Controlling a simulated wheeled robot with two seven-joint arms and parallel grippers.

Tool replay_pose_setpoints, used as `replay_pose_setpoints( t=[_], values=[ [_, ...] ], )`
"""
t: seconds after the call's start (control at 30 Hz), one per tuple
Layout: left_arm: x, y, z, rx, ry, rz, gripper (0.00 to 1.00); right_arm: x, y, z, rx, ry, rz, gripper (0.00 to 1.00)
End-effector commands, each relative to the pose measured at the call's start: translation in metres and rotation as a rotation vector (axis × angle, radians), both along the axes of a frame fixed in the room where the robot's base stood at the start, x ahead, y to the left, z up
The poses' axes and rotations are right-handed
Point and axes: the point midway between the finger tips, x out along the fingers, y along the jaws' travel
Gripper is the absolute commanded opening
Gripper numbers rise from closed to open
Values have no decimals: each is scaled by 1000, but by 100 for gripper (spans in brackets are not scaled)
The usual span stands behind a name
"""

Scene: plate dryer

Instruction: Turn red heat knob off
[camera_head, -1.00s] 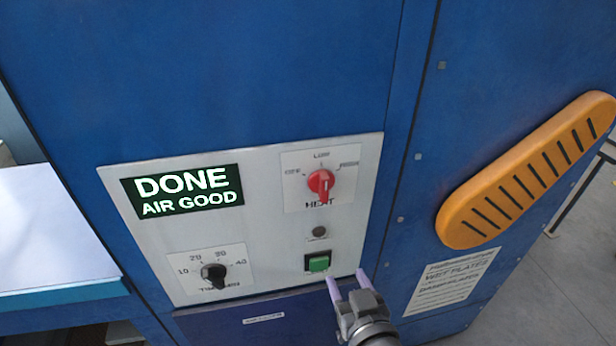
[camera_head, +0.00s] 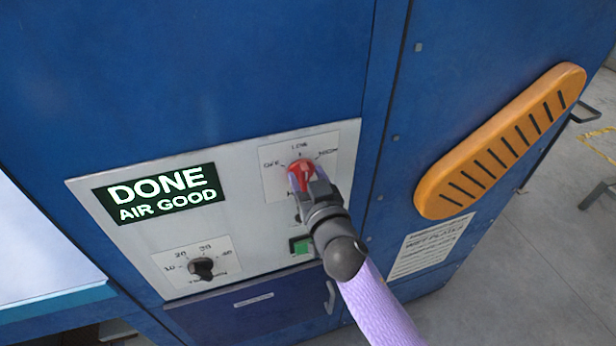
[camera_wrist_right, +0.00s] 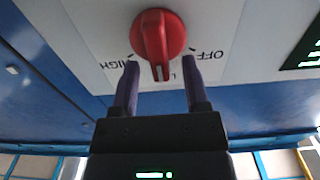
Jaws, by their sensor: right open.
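The red heat knob (camera_head: 301,171) is on the white control panel (camera_head: 250,222), below the LOW mark and between the OFF and HIGH marks. In the right wrist view the knob (camera_wrist_right: 160,38) shows whole, with its grip ridge pointing toward the gripper and the partly hidden L of the low mark. My right gripper (camera_head: 304,182) is in front of the knob, its fingers partly covering it in the head view. In the wrist view its two fingers (camera_wrist_right: 160,85) are apart, one to each side of the ridge's lower end, with nothing between them clearly gripped. My left gripper is not in view.
The display (camera_head: 160,194) reads DONE, AIR GOOD. A black timer knob (camera_head: 202,268) is at the panel's lower left. A green button (camera_head: 301,247) is partly behind my right gripper. An orange slotted handle (camera_head: 500,140) juts out at the right.

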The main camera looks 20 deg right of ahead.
Motion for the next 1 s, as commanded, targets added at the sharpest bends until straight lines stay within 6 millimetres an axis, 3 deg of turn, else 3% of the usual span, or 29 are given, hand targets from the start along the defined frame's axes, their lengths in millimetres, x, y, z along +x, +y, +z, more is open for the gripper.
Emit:
replay_pose_setpoints(
  t=[0.07,0.37,0.77,1.0],
  values=[
    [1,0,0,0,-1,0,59,0,0,0,0,0,0,59],
    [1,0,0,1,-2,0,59,0,0,0,0,0,0,0],
    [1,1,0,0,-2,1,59,-1,0,0,-25,-1,0,0],
    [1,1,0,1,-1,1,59,-1,2,0,-154,-5,0,0]
  ],
)
